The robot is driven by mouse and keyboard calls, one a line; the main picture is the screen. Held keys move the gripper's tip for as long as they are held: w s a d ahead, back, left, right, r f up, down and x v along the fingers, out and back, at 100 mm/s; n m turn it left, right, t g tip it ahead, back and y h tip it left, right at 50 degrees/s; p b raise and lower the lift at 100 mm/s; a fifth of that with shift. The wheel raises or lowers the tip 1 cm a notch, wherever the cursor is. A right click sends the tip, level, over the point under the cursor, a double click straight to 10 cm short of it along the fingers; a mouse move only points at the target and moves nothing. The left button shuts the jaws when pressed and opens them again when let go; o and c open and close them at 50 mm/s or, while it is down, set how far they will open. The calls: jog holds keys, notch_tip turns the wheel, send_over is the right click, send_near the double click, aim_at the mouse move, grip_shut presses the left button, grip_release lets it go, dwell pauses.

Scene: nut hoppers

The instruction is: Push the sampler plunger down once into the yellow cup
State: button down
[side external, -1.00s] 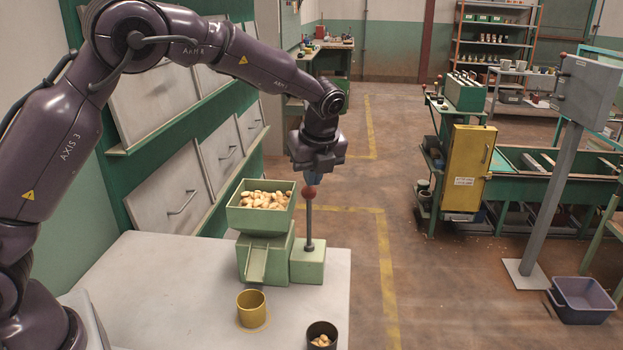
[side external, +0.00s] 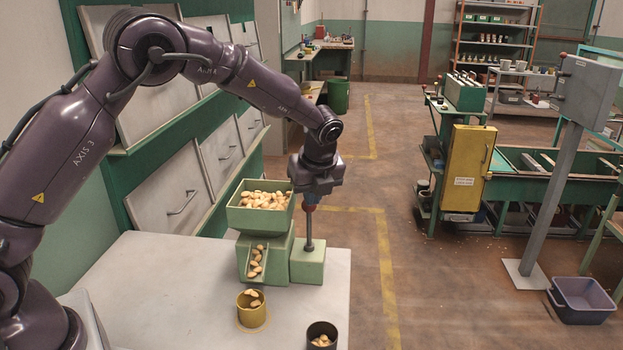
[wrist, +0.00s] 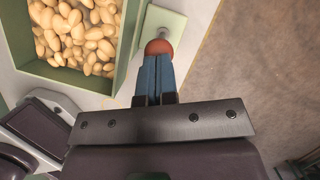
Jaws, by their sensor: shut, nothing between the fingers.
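The sampler plunger (side external: 309,232) is a grey rod with a red knob, standing in a green block beside the hopper. My gripper (side external: 310,203) is shut and empty, its blue fingertips down on the knob. In the wrist view the closed fingers (wrist: 158,75) touch the red knob (wrist: 159,47). The green hopper (side external: 233,216) holds many nuts. Several nuts (side external: 255,262) lie on its chute. The yellow cup (side external: 252,315) stands below the chute with a few nuts at its mouth.
A dark cup (side external: 322,338) with nuts stands at the table's front, right of the yellow cup. The white table (side external: 150,270) is clear to the left. Grey drawers (side external: 170,200) line the wall behind.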

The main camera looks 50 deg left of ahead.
jog(key=shift+s+f, duration=0.1)
jog(key=shift+f, duration=0.3)
dwell(0.4)
jog(key=shift+r, duration=0.1)
jog(key=v, duration=1.4)
jog(key=shift+r, duration=0.3)
dwell(0.3)
jog(key=s+r+n+t+h, duration=0.2)
jog(key=s+n+t+h, duration=0.1)
jog(key=s+n, duration=1.8)
jog(key=s+d+t, duration=0.1)
jog(key=s, duration=0.6)
jog(key=shift+r+n+h, duration=0.3)
jog(key=shift+h, duration=0.1)
